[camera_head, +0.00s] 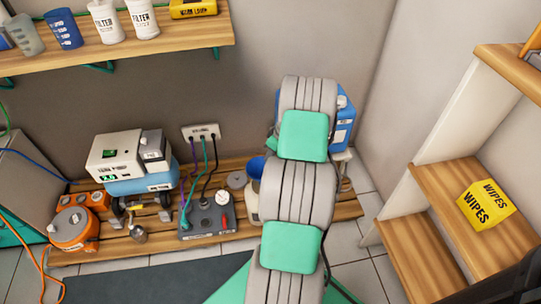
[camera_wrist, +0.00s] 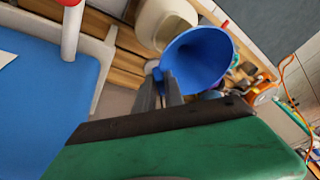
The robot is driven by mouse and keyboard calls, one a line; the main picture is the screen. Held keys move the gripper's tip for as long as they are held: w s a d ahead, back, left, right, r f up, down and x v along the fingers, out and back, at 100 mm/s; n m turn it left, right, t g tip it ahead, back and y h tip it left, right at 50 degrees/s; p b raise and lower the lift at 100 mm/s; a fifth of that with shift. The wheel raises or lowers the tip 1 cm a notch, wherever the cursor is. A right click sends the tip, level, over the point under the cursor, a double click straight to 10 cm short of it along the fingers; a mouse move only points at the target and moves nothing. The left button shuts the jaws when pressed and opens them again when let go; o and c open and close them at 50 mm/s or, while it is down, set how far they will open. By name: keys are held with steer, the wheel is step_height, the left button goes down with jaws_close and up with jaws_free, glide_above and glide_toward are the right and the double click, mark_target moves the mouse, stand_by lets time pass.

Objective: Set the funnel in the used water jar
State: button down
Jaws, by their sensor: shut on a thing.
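My gripper (camera_wrist: 166,86) is shut on the near edge of the blue funnel (camera_wrist: 203,57) in the wrist view. The funnel is tilted in this view, its wide mouth open toward the camera. A cream jar (camera_wrist: 152,18) stands just beyond the funnel and is partly covered by it. I cannot tell whether the spout is in the jar or apart from it. In the head view, a bit of the blue funnel (camera_head: 256,167) shows left of my arm, above the partly hidden cream jar (camera_head: 252,203). My gripper is hidden behind my arm there.
A blue container (camera_head: 343,130) stands behind my arm, close to the right wall. A grey box with cables (camera_head: 207,220) sits left of the jar on the slatted wooden rack (camera_head: 340,210). Wooden shelves with yellow wipes (camera_head: 486,203) stand at the right.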

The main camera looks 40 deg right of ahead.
step_height(320, 180, down, 7)
steer(key=b, duration=0.5)
stand_by(0.6)
steer(key=shift+f+b, duration=0.5)
steer(key=shift+f, duration=0.2)
stand_by(0.4)
steer(key=c, duration=1.3)
jaws_free()
steer(key=shift+c, duration=0.2)
